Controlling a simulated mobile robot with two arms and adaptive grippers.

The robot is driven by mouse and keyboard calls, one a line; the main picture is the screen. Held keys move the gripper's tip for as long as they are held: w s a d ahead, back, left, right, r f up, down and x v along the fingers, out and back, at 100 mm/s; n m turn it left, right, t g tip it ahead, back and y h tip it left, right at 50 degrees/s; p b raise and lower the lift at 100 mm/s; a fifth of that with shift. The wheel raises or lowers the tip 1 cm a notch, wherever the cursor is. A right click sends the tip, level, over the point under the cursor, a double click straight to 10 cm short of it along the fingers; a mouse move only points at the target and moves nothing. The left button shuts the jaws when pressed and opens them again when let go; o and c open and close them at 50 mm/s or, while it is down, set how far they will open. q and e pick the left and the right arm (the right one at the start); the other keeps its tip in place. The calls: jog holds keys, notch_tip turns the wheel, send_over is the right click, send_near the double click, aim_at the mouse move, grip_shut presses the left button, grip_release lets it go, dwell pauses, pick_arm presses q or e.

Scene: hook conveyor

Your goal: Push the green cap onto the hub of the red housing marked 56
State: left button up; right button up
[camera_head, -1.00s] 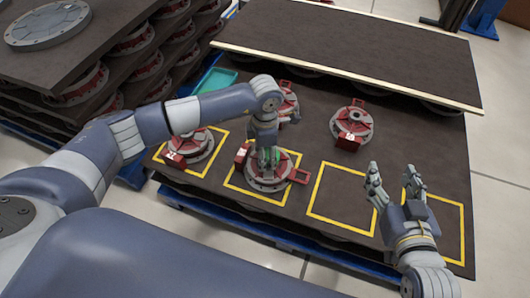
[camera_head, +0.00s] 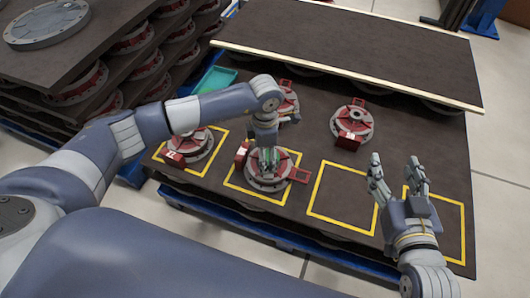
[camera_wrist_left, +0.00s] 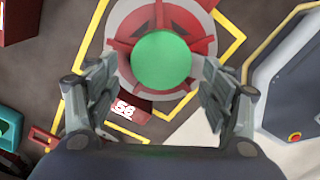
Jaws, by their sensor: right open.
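The red housing marked 56 (camera_head: 288,176) sits in the second yellow square from the left; its label shows in the left wrist view (camera_wrist_left: 124,107). The green cap (camera_wrist_left: 162,61) appears as a round disc over the middle of this housing. I cannot tell whether it is fully seated on the hub, which it hides. My left gripper (camera_wrist_left: 160,90) is open, with one finger on each side of the cap and visible gaps to it. In the head view, my left gripper (camera_head: 268,162) points down over the housing. My right gripper (camera_head: 398,165) is open and empty near the right squares.
Other red housings stand at the left (camera_head: 190,148), at the back (camera_head: 288,103) and at the back right (camera_head: 351,137). A teal tray (camera_head: 217,80) lies at the back left. A dark raised board (camera_head: 350,45) is behind. The third yellow square (camera_head: 341,195) is empty.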

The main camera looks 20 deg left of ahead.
pick_arm(q)
notch_tip(320, 180, up, 12)
dwell(0.6)
jog(key=shift+f, duration=0.1)
